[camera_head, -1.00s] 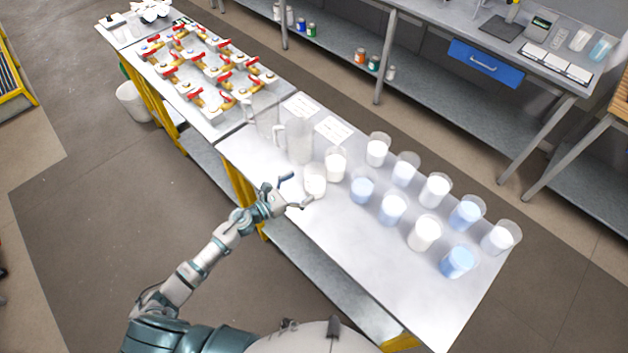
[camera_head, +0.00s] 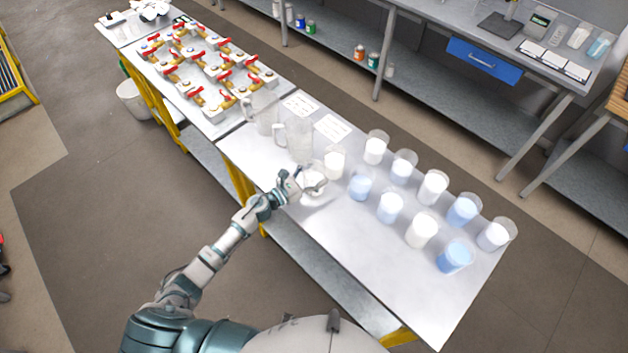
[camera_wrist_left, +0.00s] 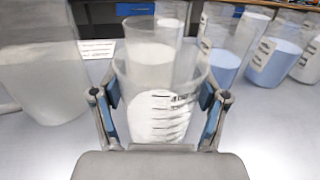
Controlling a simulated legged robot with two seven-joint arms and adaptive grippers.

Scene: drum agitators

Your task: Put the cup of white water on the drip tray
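A clear cup of white water (camera_head: 314,183) stands on the near edge of the grey table. My left gripper (camera_head: 307,187) is at this cup, with one finger on either side of it. In the left wrist view the cup (camera_wrist_left: 160,110) is between the two open fingers, close to both pads; I cannot tell whether they touch it. More cups with white liquid, such as the one just behind (camera_head: 335,163), stand nearby. I cannot clearly pick out a drip tray. My right gripper is out of view.
Clear pitchers (camera_head: 299,140) stand just behind the held-around cup. Several cups of blue (camera_head: 455,256) and white liquid fill the table's right part. Red-handled valves (camera_head: 198,96) cover the far left table. The table's front middle (camera_head: 345,238) is bare.

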